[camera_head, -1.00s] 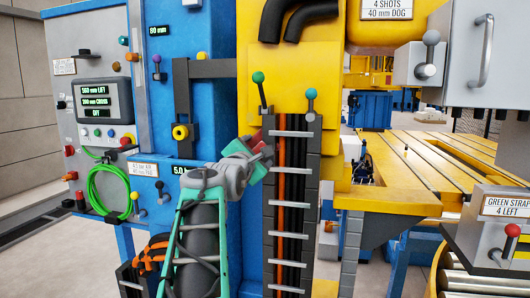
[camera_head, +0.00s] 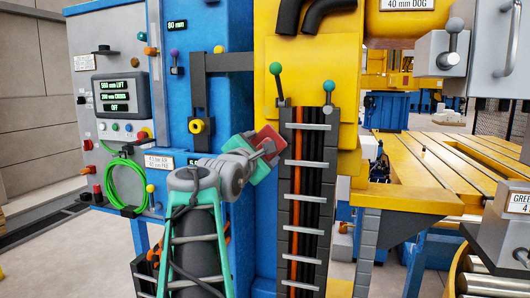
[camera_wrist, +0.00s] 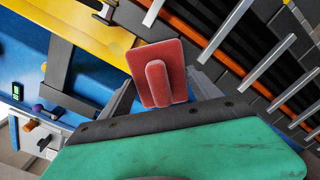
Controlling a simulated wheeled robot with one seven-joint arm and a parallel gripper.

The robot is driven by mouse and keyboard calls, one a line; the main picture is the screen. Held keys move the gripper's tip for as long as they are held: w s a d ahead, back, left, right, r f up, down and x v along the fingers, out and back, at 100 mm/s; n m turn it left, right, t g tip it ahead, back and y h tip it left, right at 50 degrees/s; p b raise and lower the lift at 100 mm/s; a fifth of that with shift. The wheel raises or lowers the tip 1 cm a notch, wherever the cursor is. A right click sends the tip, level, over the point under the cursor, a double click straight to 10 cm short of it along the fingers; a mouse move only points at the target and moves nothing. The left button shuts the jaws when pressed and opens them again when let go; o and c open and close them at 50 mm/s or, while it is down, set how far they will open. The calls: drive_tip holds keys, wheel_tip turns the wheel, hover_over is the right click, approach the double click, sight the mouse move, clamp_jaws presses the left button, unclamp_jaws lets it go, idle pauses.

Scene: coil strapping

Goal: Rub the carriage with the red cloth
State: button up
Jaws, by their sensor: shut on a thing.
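My gripper (camera_head: 263,150) is in front of the blue and yellow machine, just left of the dark cable track. It is shut on the red cloth (camera_head: 269,138), which looks like a flat red pad with a raised rounded grip. In the wrist view the red cloth (camera_wrist: 174,62) stands beyond the green, dark-edged part at the bottom. A yellow machine body (camera_head: 305,78) with two black hoses stands just above and right of the cloth; it may be the carriage, but I cannot tell for sure. I cannot tell whether the cloth touches it.
The cable track (camera_head: 308,190) with grey rungs runs upright close right of my gripper. Two levers (camera_head: 277,82) stick up above it. A dark bracket (camera_head: 203,92) with a yellow ring is to the left. A yellow slatted table (camera_head: 440,165) lies at right. A green cable (camera_head: 112,182) hangs at left.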

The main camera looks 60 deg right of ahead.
drive_tip(key=shift+s+a, duration=0.1)
drive_tip(key=shift+a, duration=0.1)
drive_tip(key=shift+s+a+b, duration=0.15)
drive_tip(key=shift+a+b, duration=0.15)
drive_tip(key=shift+a, duration=0.5)
drive_tip(key=shift+s+a+b, duration=0.1)
drive_tip(key=shift+a+b, duration=0.15)
drive_tip(key=shift+a, duration=0.55)
drive_tip(key=shift+d, duration=0.1)
